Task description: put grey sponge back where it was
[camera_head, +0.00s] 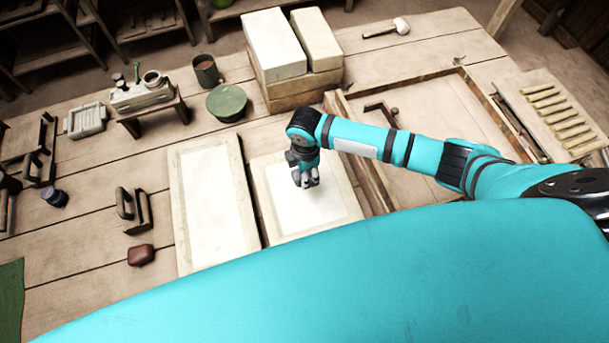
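My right gripper (306,181) points down over the white panel of the right-hand framed board (338,222). Its fingers are small and dark here, and I cannot tell whether they are open, shut or holding something. I cannot make out a grey sponge anywhere; one could be hidden by the gripper or by my own teal body across the bottom. My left gripper is not in view. A second framed white board (212,200) lies just left of the first, with a narrow dark gap between them.
A reddish-brown block (141,255) and a dark handled tool (133,210) lie to the left. A green round lid (227,102), a mug (207,71) and white blocks (273,45) stand behind. A wooden frame (465,105) lies right. A mallet (388,28) lies at the back.

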